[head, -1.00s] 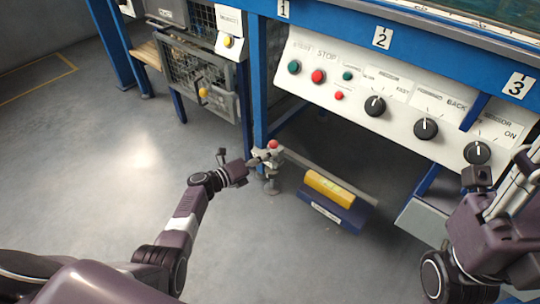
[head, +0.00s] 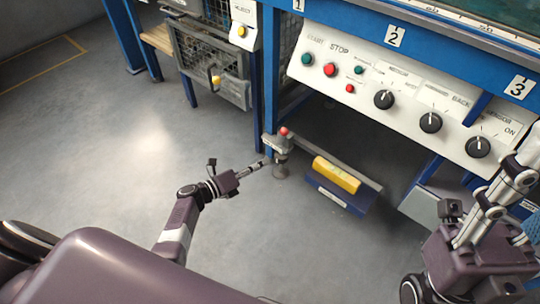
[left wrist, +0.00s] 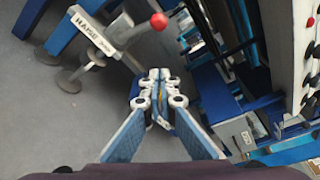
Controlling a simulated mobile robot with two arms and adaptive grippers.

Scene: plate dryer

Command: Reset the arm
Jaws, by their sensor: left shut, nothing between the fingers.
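My left gripper (head: 262,163) is shut and empty, just left of a short grey post with a red knob (head: 284,131) by the machine's blue leg. In the left wrist view the closed fingertips (left wrist: 157,78) meet with nothing between them. There the red knob (left wrist: 158,21) is on a grey lever with a white label, to the upper left of the fingers and apart from them. My right gripper (head: 512,180) is at the right edge near the control panel; its finger state is unclear.
A white control panel (head: 400,95) with buttons and black dials is on the blue machine. A yellow-topped blue pedal (head: 336,176) is on the floor right of the post. A mesh guard (head: 212,64) stands at upper left. The floor at left is clear.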

